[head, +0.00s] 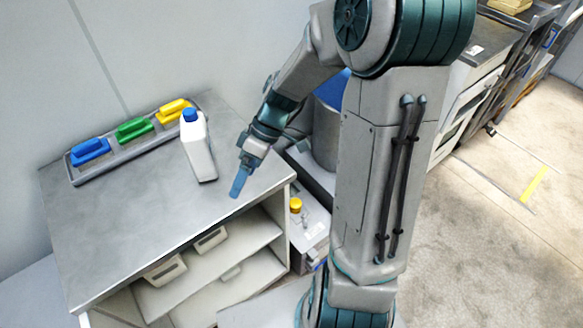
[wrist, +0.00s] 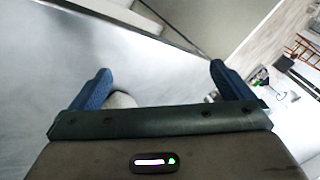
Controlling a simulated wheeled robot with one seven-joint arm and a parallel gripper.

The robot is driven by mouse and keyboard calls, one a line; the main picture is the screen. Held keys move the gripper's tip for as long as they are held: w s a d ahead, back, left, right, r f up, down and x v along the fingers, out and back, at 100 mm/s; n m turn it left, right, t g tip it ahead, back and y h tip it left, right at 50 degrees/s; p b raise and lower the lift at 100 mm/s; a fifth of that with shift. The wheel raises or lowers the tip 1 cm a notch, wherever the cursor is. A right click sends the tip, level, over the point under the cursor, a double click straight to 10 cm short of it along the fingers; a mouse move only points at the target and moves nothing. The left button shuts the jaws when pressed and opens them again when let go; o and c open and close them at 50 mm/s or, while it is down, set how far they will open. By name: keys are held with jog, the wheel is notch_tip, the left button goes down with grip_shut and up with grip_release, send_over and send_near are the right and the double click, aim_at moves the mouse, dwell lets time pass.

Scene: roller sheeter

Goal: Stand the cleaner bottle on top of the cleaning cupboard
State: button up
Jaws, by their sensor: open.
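The cleaner bottle (head: 199,150), white with a blue cap, stands upright on the steel top of the cleaning cupboard (head: 125,235) in the head view. It is in the right half of the top, in front of the brush rack. My gripper (head: 238,188) is to the right of the bottle, near the top's right edge, pointing down and apart from the bottle. In the wrist view my gripper (wrist: 160,70) has its two blue fingers spread with nothing between their tips. A pale rounded shape beside the left finger is mostly hidden; I cannot tell what it is.
A grey rack (head: 127,150) with blue, green and yellow brushes lies along the back of the top. Open shelves below hold pale bins (head: 165,270). A yellow-capped item (head: 295,205) stands low to the right of the cupboard. The top's front left is clear.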

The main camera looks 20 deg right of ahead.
jog(key=s+d+r+m+t+h, duration=0.5)
jog(key=s+d+r+m+h, duration=0.1)
jog(key=s+r+m, duration=0.4)
jog(key=shift+s+d+r+m+t+h, duration=0.4)
jog(key=shift+s+d+r, duration=0.05)
jog(key=shift+s+r, duration=0.1)
jog(key=shift+c, duration=0.3)
